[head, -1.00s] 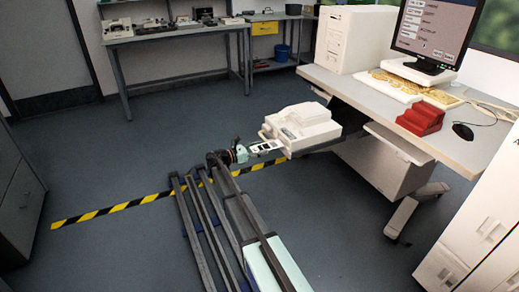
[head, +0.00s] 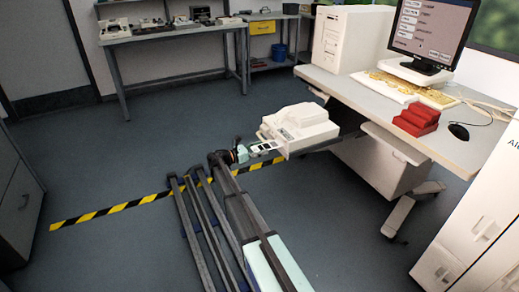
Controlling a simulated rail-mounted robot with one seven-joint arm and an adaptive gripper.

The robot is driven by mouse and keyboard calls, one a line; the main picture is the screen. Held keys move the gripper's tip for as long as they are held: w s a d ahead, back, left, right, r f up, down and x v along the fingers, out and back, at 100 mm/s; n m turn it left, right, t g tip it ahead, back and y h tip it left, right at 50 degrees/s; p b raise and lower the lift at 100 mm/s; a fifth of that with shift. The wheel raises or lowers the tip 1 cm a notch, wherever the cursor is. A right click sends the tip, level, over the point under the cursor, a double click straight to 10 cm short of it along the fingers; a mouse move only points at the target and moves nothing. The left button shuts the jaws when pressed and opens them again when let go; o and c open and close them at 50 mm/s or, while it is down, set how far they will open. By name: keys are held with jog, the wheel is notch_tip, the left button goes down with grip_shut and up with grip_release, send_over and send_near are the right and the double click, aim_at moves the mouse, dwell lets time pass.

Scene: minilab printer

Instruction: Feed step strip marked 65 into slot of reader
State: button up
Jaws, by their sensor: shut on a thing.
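The reader (head: 300,125) is a white, boxy device on a pull-out shelf at the left side of the desk. My gripper (head: 245,152) is just left of the reader, shut on a small pale strip (head: 264,147) with dark patches. The strip points right, towards the reader's front left side. Its far end lies at or very near the reader's edge; I cannot tell whether it is in the slot. The slot itself and the number on the strip are too small to make out.
The desk (head: 345,88) holds a computer tower (head: 340,42), a monitor (head: 432,32), a red stepped block (head: 416,119) and a mouse (head: 459,131). A white cabinet (head: 470,235) stands at right. A workbench (head: 180,32) is at the back.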

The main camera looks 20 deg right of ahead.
aim_at(270, 145)
jog(key=shift+d+p, duration=0.3)
jog(key=shift+d, duration=0.2)
jog(key=shift+d, duration=0.15)
jog(key=shift+d+p, duration=0.4)
jog(key=shift+d, duration=0.4)
jog(key=shift+d, duration=0.2)
jog(key=shift+d+p, duration=0.45)
jog(key=shift+d, duration=0.35)
jog(key=shift+d, duration=0.1)
jog(key=shift+w+d+p, duration=0.1)
jog(key=shift+d+p, duration=0.65)
jog(key=shift+d, duration=0.85)
jog(key=o, duration=0.9)
